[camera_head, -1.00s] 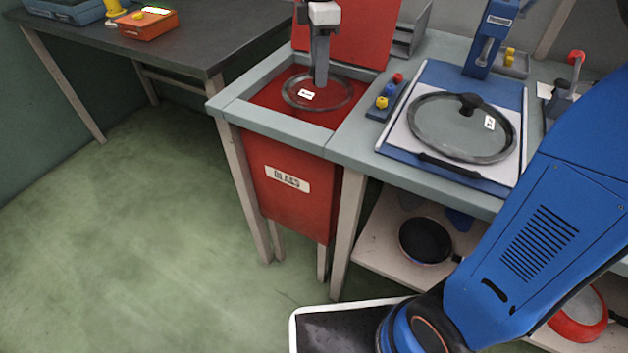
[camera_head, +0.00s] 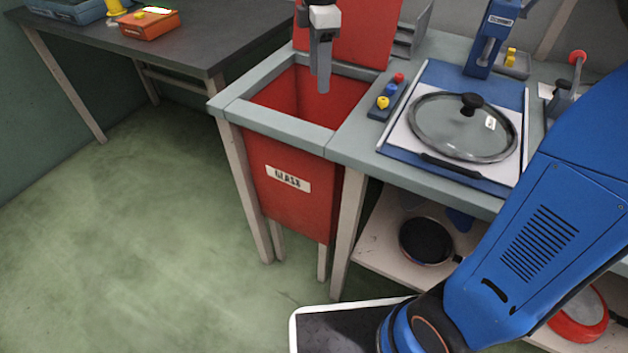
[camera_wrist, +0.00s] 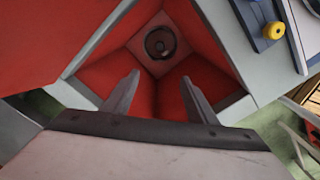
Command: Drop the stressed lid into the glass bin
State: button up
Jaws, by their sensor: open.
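The glass bin (camera_head: 291,198) is a red box with a "GLASS" label, set in the grey bench, with its red cover raised behind. My gripper (camera_head: 322,84) points down over the bin's opening. In the wrist view my gripper (camera_wrist: 160,92) has its two fingers apart with nothing between them. A dark round thing, apparently the lid (camera_wrist: 160,42), lies at the bottom of the bin in the wrist view. The head view does not show it inside the bin. Another glass lid with a black knob (camera_head: 462,126) sits on the blue-edged plate on the bench.
A small block with coloured buttons (camera_head: 390,95) is beside the bin opening. A blue press-like stand (camera_head: 490,40) is at the back of the bench. A dark table (camera_head: 200,40) with an orange box (camera_head: 150,24) stands at the left. The green floor in front is clear.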

notch_tip(320, 180, up, 17)
dwell(0.5)
dwell(0.4)
